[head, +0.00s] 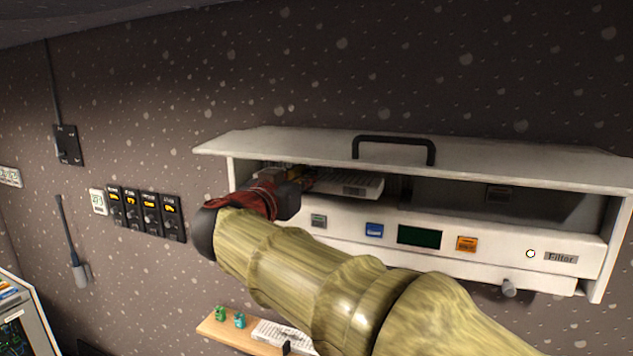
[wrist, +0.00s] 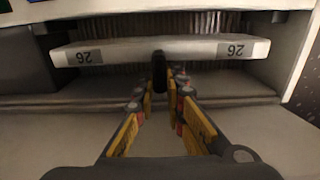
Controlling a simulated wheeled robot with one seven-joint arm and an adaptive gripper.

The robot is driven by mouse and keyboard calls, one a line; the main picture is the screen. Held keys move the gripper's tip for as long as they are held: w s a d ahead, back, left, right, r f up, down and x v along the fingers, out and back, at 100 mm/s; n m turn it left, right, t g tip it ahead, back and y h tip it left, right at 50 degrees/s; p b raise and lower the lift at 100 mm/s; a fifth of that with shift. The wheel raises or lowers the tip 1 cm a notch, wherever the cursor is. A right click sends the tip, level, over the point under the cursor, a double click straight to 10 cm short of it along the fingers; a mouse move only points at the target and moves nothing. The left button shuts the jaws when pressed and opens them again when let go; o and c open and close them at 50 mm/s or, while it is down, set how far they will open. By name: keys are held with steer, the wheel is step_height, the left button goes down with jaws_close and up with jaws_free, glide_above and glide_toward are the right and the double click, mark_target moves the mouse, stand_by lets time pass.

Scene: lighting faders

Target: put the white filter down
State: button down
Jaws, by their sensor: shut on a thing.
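The white filter (wrist: 195,49) is a flat white slab with grey "26" labels at both ends and a dark tab at its middle. In the wrist view it lies level across the bay, and my gripper (wrist: 160,80) is shut on the dark tab. In the head view the filter (head: 358,186) shows inside the left part of the open wall unit. My gripper (head: 305,180) reaches in there from the left, and its fingertips are hard to make out. I cannot tell whether the filter rests on the bay floor.
The wall unit's lid (head: 300,147) with a black handle is raised. Its front panel has several buttons, a dark display (head: 419,236) and a "Filter" label (head: 561,258). A wooden shelf (head: 232,335) with small green and teal items is below. Dark switch modules (head: 148,213) are at left.

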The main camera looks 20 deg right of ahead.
mark_target(316, 183)
steer(key=x, duration=0.6)
steer(key=shift+w+d+p, duration=0.1)
steer(key=shift+d+p, duration=0.05)
steer(key=shift+p, duration=0.15)
steer(key=shift+w+f, duration=0.1)
steer(key=shift+f, duration=1.6)
steer(key=shift+f, duration=0.2)
steer(key=c, duration=2)
jaws_free()
steer(key=shift+o, duration=0.8)
steer(key=shift+r, duration=0.15)
steer(key=b+v, duration=0.1)
steer(key=v, duration=1.1)
